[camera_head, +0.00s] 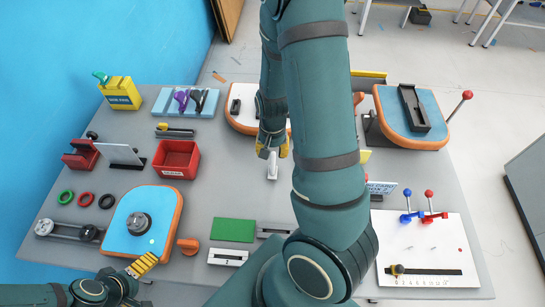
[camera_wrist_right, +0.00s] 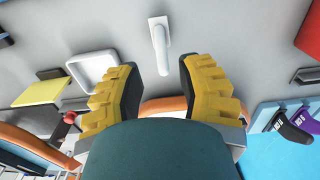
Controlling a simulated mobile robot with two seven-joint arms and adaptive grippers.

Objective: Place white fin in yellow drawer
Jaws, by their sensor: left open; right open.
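The white fin (camera_head: 272,166) stands on the grey table just in front of my right gripper (camera_head: 272,151). In the right wrist view the fin (camera_wrist_right: 161,40) lies ahead of and between the fingertips of the right gripper (camera_wrist_right: 158,82), which is open and empty. A flat yellow piece (camera_wrist_right: 38,91) beside a white tray shows at left there; I cannot tell whether it is the yellow drawer. A yellow piece (camera_head: 365,155) shows partly behind my right arm in the head view. My left gripper (camera_head: 143,265) is open and empty at the table's front left.
A red bin (camera_head: 176,160) and a yellow box (camera_head: 121,93) stand to the left. A blue and orange board (camera_head: 143,222) lies near my left gripper. The white tray (camera_wrist_right: 95,72) is near the right gripper. The table between the red bin and fin is clear.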

